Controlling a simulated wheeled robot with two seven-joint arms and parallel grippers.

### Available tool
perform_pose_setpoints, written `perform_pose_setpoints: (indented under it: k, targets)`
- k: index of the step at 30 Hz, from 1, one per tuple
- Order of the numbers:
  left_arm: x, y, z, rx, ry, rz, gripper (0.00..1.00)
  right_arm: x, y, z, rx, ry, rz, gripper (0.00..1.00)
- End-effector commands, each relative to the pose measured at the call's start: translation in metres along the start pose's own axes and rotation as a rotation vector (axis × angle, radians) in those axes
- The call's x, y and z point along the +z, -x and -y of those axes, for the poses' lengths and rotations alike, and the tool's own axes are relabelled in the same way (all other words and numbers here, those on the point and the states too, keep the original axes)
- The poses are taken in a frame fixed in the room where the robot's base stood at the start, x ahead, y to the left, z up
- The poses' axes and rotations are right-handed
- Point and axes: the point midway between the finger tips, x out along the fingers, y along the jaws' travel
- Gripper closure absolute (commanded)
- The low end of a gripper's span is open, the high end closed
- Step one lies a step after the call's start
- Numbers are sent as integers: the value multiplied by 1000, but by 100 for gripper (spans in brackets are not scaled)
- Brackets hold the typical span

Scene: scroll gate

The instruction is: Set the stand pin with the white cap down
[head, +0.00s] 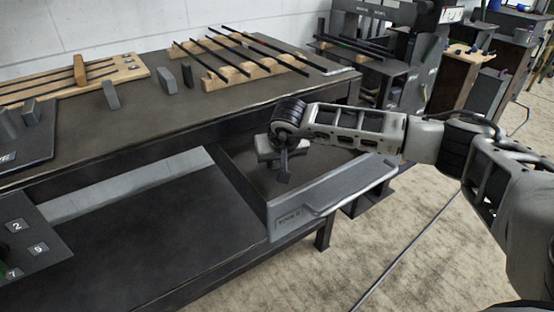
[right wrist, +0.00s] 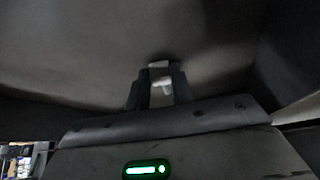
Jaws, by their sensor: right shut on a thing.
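My right gripper (head: 282,177) points down inside the open drawer (head: 330,192) under the workbench. In the right wrist view, the gripper (right wrist: 161,72) is shut on a small pale piece (right wrist: 160,84), which looks like the white cap of the stand pin. The rest of the pin is hidden by the fingers and shadow. In the head view I cannot make out the pin apart from the dark fingers. I cannot tell whether it touches the drawer floor. My left gripper is not in view.
The dark workbench (head: 190,107) carries a wooden rack with black rods (head: 250,73), another wooden board (head: 130,70) and several grey blocks (head: 111,95). A numbered dark panel (head: 40,232) stands at lower left. The drawer's walls surround my right gripper; the lower shelf (head: 140,245) is clear.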

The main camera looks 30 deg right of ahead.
Motion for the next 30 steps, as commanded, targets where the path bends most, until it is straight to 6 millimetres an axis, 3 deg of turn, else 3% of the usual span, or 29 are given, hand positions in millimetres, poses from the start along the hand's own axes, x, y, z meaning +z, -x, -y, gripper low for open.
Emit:
perform_pose_setpoints:
  k: [1, 2, 4, 16, 30]
  targets:
    - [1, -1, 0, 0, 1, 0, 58, 0, -1, 0, -1, 0, -1, 100]
    - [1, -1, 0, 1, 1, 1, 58, 0, -1, 0, 0, 0, 0, 71]
    - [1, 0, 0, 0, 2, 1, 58, 0, 0, 0, 0, 0, 0, 55]
    - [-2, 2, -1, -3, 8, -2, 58, -1, 9, 0, -3, 2, -2, 55]
    - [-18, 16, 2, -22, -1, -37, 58, -1, 101, 0, -2, 2, -3, 55]
